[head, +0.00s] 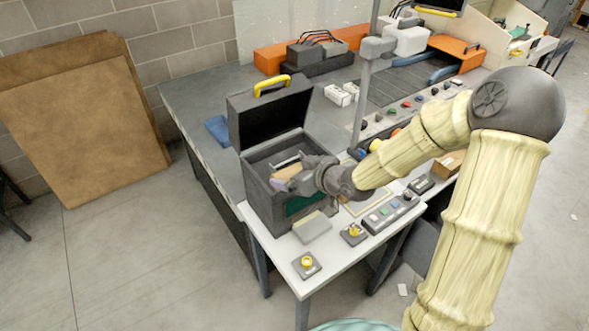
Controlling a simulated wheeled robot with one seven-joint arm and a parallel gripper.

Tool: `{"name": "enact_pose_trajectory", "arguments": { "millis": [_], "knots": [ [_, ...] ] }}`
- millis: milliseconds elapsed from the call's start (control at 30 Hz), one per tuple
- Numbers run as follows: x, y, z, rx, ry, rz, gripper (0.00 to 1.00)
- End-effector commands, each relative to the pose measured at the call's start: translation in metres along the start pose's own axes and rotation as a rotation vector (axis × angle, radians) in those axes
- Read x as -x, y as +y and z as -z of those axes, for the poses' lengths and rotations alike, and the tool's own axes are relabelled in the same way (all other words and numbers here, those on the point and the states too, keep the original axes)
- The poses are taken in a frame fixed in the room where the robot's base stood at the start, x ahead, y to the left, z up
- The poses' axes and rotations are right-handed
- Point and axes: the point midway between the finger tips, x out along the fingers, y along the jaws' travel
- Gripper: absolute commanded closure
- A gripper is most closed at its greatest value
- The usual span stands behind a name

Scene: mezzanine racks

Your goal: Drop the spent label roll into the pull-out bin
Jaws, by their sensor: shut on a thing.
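My gripper (285,172) reaches in from the right, over the mouth of an open dark grey box. It is shut on a small tan thing (290,172), which I take for the spent label roll; its shape is partly hidden by the fingers. The dark grey box (262,202) stands at the left end of the white side table, with its lid (270,110) raised and a yellow handle on top. A dark green patch shows low on the box's right side, partly behind my wrist. I cannot tell which part is the pull-out bin.
The white side table (283,262) holds a flat grey block (312,227), a yellow-knobbed switch (306,264) and a button panel (394,213). A grey post (362,90) rises behind my wrist. Orange boxes stand farther back. Floor at left is clear before leaning brown boards (95,130).

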Motion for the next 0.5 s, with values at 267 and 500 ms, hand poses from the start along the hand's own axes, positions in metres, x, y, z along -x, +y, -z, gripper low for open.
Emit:
{"name": "enact_pose_trajectory", "arguments": {
  "millis": [267, 500],
  "knots": [
    [-0.002, 0.009, -0.026, -0.04, -0.002, -0.07, 0.27],
    [-0.003, 0.028, -0.069, -0.108, -0.005, -0.193, 0.27]
  ]
}}
